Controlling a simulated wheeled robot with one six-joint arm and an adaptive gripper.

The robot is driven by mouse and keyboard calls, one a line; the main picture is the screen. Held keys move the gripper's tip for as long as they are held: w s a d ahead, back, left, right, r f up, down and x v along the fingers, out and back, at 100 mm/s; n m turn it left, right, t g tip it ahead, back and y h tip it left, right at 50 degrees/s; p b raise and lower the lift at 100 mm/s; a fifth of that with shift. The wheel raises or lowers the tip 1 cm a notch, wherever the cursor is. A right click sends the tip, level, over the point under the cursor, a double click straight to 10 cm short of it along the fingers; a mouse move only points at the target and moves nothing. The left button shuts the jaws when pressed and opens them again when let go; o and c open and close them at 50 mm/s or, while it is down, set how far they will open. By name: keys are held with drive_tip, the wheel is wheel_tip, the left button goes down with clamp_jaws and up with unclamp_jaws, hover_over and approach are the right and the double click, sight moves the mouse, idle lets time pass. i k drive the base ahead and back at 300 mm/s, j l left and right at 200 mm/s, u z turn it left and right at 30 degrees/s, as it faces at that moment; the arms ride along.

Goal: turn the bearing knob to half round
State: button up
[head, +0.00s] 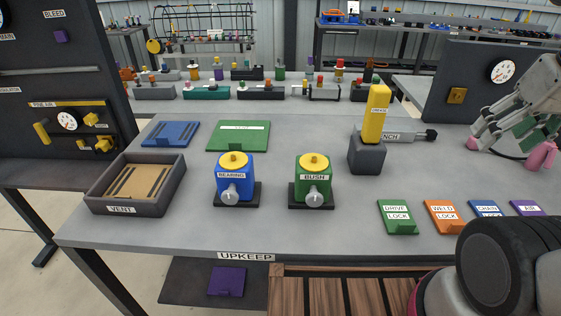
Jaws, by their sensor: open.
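The blue box labelled BEARING (235,172) stands on a dark base on the grey bench, with a yellow cap on top. Its silver bearing knob (231,194) sticks out of the front face, and its exact turn angle is too small to tell. A similar green box labelled BUSH (313,180) stands to its right with its own silver knob (313,198). My gripper (509,148) is at the far right of the view, open and empty above the bench, well away from the bearing knob.
A dark tray labelled VENT (178,203) is left of the blue box. A yellow-handled tool (376,115) stands in a grey block (367,154) right of the green box. Several lock plates, including a green one (397,217), lie along the front right. Bench space before both boxes is clear.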

sight(229, 196)
drive_tip(key=k+j, duration=0.15)
drive_tip(key=k, duration=0.3)
drive_tip(key=k+j, duration=0.2)
drive_tip(key=k, duration=0.3)
drive_tip(key=k+j, duration=0.15)
drive_tip(key=k, duration=0.3)
drive_tip(key=i, duration=0.5)
drive_tip(key=l+u, duration=0.05)
